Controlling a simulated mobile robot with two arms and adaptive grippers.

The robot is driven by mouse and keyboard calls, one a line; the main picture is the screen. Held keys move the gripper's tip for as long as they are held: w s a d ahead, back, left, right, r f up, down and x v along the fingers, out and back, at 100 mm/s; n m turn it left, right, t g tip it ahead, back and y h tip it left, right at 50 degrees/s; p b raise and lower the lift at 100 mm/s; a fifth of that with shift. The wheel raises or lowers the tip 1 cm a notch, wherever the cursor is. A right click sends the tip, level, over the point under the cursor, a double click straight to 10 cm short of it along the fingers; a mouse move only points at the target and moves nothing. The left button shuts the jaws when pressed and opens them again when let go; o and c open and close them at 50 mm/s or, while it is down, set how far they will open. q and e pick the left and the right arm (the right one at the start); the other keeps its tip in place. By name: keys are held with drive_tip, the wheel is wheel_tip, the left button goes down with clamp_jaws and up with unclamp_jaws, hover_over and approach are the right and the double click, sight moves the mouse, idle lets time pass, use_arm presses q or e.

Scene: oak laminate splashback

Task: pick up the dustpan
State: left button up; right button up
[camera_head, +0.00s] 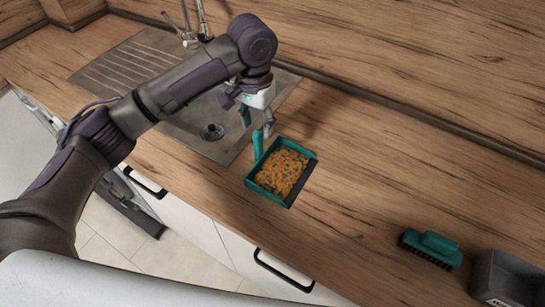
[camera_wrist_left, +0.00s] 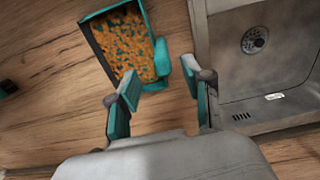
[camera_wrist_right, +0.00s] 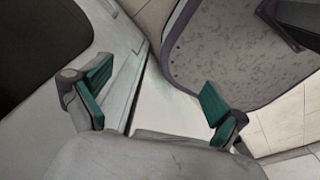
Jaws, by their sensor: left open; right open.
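A teal dustpan (camera_head: 281,172) lies on the wooden counter just right of the sink, its pan covered with orange bits. In the left wrist view the dustpan (camera_wrist_left: 126,47) is ahead of the fingers, and its short teal handle (camera_wrist_left: 189,74) points toward the sink side. My left gripper (camera_head: 257,122) is open and empty above the dustpan's handle end; in its wrist view the fingers (camera_wrist_left: 163,98) stand apart, with the handle just beyond them. I cannot tell whether they touch it. My right gripper (camera_wrist_right: 150,100) is open and empty, away from the counter, over the floor area.
A steel sink (camera_head: 215,125) with a tap (camera_head: 190,25) lies left of the dustpan. A teal brush (camera_head: 431,248) and a grey bin (camera_head: 503,280) stand at the right on the counter. The counter between dustpan and brush is clear. A splashback (camera_head: 400,50) rises behind.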

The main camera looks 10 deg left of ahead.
sight(257, 132)
use_arm(q)
wheel_tip(257, 132, down, 3)
drive_tip(key=shift+r, duration=0.1)
drive_tip(key=shift+f, duration=0.35)
wheel_tip(257, 132, down, 3)
drive_tip(key=shift+w+a+r+p, duration=0.1)
drive_tip(key=shift+r+p, duration=0.1)
drive_tip(key=shift+p, duration=0.65)
wheel_tip(257, 132, down, 2)
drive_tip(key=shift+f, duration=0.4)
clamp_jaws()
use_arm(e)
wheel_tip(257, 132, up, 2)
drive_tip(key=shift+w+a+r, duration=0.1)
drive_tip(key=shift+a+r, duration=0.05)
